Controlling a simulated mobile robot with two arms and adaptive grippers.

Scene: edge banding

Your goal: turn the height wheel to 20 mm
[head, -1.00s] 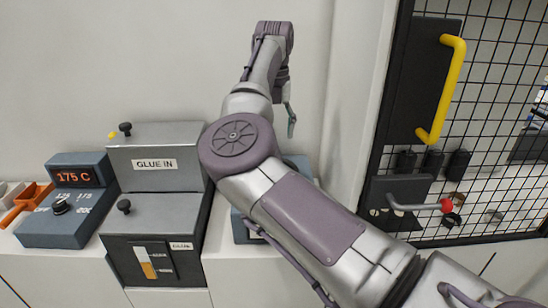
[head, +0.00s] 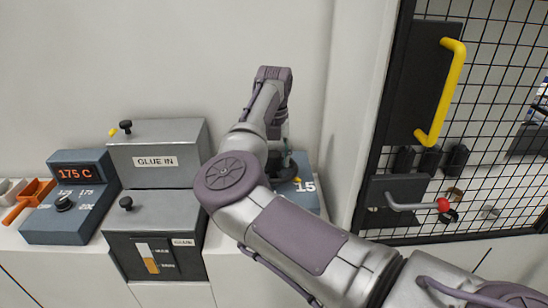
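The height wheel (head: 297,169) is a dark knob on top of a blue-grey box (head: 308,200), partly hidden behind my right arm. The white number 15 shows on the box beside a small yellow mark. My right gripper (head: 285,153) points down at the wheel from above, its fingertips at or just over it. Whether it touches or grips the wheel I cannot tell, as the fingers are small and partly covered. My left gripper is not in view.
Left of the wheel stands the grey glue unit (head: 155,215) with black knobs. Beside it is a blue temperature box (head: 70,215) reading 175 C.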

